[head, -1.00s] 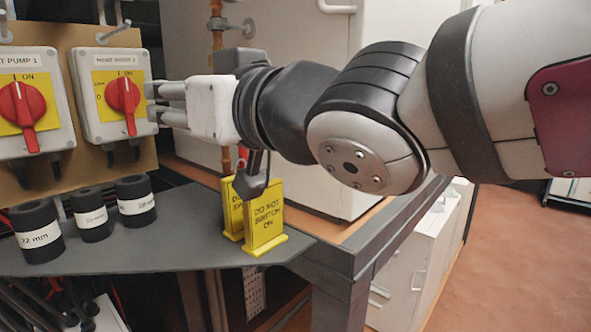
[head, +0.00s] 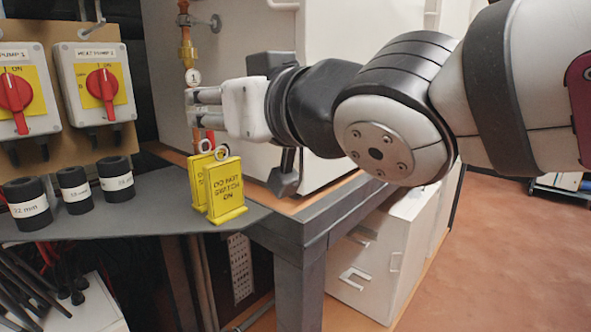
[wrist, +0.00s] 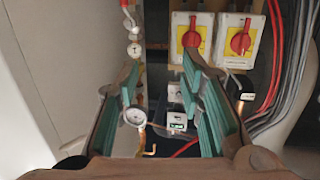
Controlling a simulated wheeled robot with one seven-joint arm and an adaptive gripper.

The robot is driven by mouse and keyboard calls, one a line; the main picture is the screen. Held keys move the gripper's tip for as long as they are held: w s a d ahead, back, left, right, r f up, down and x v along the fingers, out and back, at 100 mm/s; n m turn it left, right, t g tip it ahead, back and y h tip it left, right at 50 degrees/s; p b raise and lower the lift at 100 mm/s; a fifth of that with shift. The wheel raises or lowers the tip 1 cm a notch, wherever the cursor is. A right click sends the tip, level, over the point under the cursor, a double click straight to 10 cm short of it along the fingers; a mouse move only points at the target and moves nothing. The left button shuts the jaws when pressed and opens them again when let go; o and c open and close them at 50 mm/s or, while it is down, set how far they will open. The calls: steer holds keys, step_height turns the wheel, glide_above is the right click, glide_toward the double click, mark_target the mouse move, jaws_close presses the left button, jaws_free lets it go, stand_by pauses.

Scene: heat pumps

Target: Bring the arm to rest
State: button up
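My arm reaches in from the right in the head view, with my gripper (head: 192,107) pointing left in front of the pale cabinet side. In the wrist view my gripper (wrist: 160,68) shows two teal-padded fingers set apart, with nothing held between them. In the head view the gripper is to the right of the heat pump 2 switch (head: 103,88) and above two yellow "do not switch on" tags (head: 225,190), apart from both. The tags stand upright on the grey shelf (head: 150,225).
The heat pump 1 switch (head: 14,92) is at the far left. Several black labelled cylinders, one of them marked 22 mm (head: 28,203), stand on the shelf. A round gauge (wrist: 135,116) shows between the fingers. Open floor (head: 500,230) lies to the right.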

steer(key=s+d+f+m+g+h, duration=0.1)
steer(key=d+f+m+h, duration=0.2)
steer(key=d+f+h, duration=0.55)
steer(key=s+d+f+m+g+h, duration=0.1)
steer(key=d+f+m, duration=0.3)
steer(key=d, duration=0.9)
steer(key=s+d+f+g+h, duration=0.1)
steer(key=s+d+f+g, duration=0.2)
steer(key=s+f, duration=0.2)
steer(key=s+d+f+m+g+h, duration=0.1)
steer(key=s+d+f+g, duration=0.2)
steer(key=s, duration=0.4)
step_height(320, 180, down, 2)
steer(key=shift+s+d+f, duration=0.15)
steer(key=shift+s+d, duration=0.25)
steer(key=shift+d, duration=0.05)
